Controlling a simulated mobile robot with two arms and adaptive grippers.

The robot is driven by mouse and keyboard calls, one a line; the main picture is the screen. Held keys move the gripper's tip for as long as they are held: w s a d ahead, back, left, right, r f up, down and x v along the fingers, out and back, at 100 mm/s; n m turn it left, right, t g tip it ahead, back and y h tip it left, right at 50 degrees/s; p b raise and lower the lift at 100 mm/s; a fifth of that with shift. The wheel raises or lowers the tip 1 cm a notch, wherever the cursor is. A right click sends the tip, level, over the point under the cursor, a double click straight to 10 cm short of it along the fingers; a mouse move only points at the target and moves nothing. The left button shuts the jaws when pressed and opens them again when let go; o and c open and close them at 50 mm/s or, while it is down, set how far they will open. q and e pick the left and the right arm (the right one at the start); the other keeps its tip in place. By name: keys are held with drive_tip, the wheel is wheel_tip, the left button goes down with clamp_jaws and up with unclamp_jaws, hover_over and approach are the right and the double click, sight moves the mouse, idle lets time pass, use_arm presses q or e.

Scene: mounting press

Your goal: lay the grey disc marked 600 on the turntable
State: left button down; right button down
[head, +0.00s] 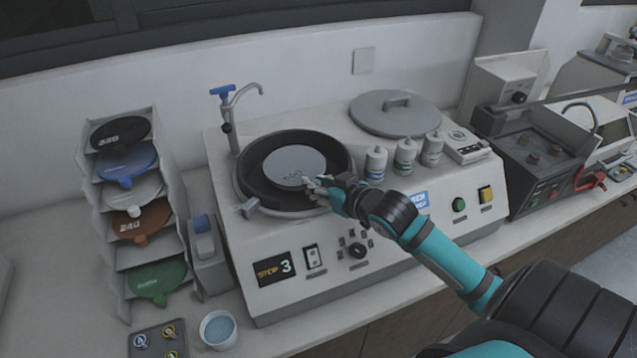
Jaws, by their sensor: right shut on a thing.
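The grey disc marked 600 (293,160) is over the dark round turntable (257,180) of the polishing machine, inside its rim as seen from here. It looks nearly level; I cannot tell whether it touches the turntable or is held just above it. My right gripper (311,184) is shut on the near right edge of the disc, and its fingers hide a little of that edge. My left gripper is not in view.
A rack (93,215) with black, blue, grey, brown and green discs stands at left. A blue-topped tap (229,118) stands behind the turntable. A round lid (395,112) and white bottles (404,154) are to the right. A bowl (218,329) is in front.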

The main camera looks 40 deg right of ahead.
drive_tip(key=shift+f, duration=0.4)
idle(0.7)
drive_tip(key=c, duration=1)
unclamp_jaws()
drive_tip(key=shift+c, duration=0.2)
drive_tip(key=v, duration=1.2)
